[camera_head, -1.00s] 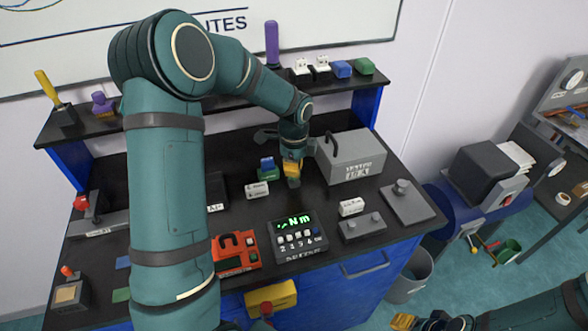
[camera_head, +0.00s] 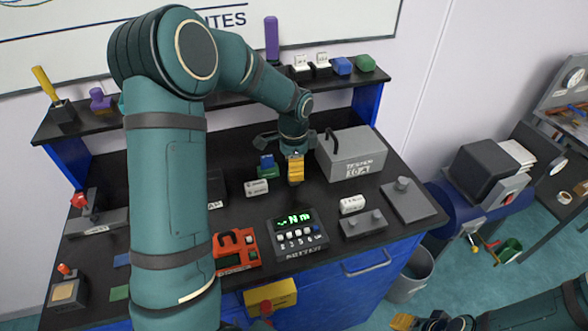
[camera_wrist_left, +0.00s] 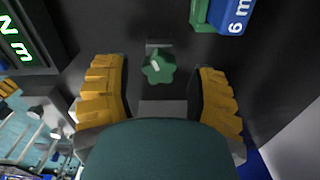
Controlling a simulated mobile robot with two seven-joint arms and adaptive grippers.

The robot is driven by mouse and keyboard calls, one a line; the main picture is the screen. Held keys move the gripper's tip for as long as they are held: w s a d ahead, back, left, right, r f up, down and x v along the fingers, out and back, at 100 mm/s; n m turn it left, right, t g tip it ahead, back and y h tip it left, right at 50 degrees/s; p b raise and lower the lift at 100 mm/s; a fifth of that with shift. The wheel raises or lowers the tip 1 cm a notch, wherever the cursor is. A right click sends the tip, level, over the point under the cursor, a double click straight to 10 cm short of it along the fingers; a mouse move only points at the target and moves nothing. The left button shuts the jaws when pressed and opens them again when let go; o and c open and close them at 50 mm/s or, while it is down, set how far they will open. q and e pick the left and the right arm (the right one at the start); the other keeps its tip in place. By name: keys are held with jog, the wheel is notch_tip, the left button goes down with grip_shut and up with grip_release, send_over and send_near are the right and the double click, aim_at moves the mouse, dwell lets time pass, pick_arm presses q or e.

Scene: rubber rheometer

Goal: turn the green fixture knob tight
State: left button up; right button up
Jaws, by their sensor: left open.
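The green knob (camera_wrist_left: 158,67) is star-shaped and shows in the left wrist view. It sits on a small grey fixture above the black bench top. My left gripper (camera_wrist_left: 157,82) is open, with one yellow finger on each side of the knob and a dark gap on both sides, so the fingers look apart from it. In the head view my left gripper (camera_head: 295,170) points down at the bench, left of the grey case, and the knob is hidden there. My right gripper (camera_head: 420,323) is at the bottom right edge, partly cut off.
A grey case (camera_head: 352,160) stands close on the right. A blue and green block pair (camera_head: 267,168) is close on the left. The N m display box (camera_head: 298,238) and an orange-red device (camera_head: 236,252) lie nearer the front edge. A shelf (camera_head: 225,100) runs behind.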

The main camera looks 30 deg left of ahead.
pick_arm(q)
jog(key=n, duration=0.3)
jog(key=shift+n+b, duration=0.3)
jog(key=shift+n, duration=0.1)
jog(key=n, duration=0.3)
jog(key=shift+n, duration=0.4)
jog(key=n, duration=0.6)
grip_shut()
jog(key=m, duration=0.4)
jog(key=shift+m, duration=0.3)
